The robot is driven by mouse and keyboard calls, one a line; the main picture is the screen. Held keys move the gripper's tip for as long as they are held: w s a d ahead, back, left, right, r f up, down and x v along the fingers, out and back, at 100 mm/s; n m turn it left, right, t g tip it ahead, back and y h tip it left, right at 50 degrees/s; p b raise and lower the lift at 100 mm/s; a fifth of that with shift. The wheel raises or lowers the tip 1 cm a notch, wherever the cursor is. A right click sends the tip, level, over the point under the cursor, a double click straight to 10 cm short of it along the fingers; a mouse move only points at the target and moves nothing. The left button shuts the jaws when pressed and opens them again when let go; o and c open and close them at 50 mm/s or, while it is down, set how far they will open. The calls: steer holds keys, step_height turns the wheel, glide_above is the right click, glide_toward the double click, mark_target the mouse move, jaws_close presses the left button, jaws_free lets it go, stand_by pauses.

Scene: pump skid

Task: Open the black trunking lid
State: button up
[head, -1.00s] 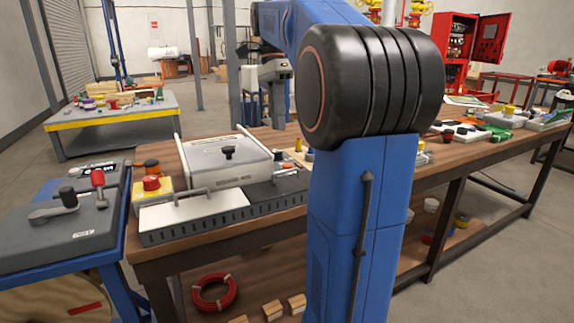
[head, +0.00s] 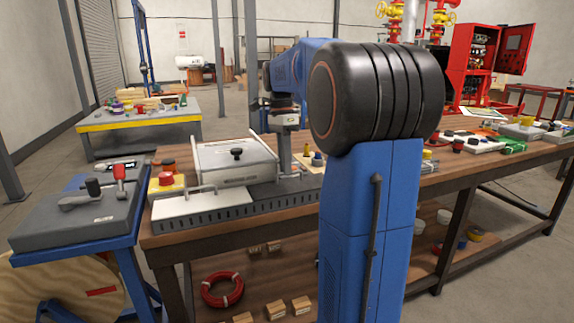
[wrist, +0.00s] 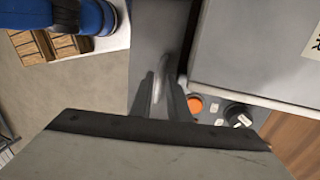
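The black trunking lid (head: 266,190) is the dark strip on the right part of the slotted grey trunking (head: 207,221) along the bench's front edge. It lies flat, partly hidden by my arm. In the wrist view a dark grey strip (wrist: 155,35), seemingly this lid, runs beyond the fingers. My gripper (head: 284,160) points down at the lid, beside the pale case. In the wrist view my fingers (wrist: 162,88) stand apart. A pale, blurred shape shows between them; I cannot tell whether it is the lid's handle or whether they touch it.
A white lid (head: 204,202) with a handle covers the trunking's left part. The pale case (head: 235,163) stands right behind the trunking. A red button on a yellow box (head: 166,183) is at left. An orange button (wrist: 195,104) and dark knob (wrist: 238,113) lie near my fingers.

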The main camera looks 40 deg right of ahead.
jaws_close()
stand_by(1.4)
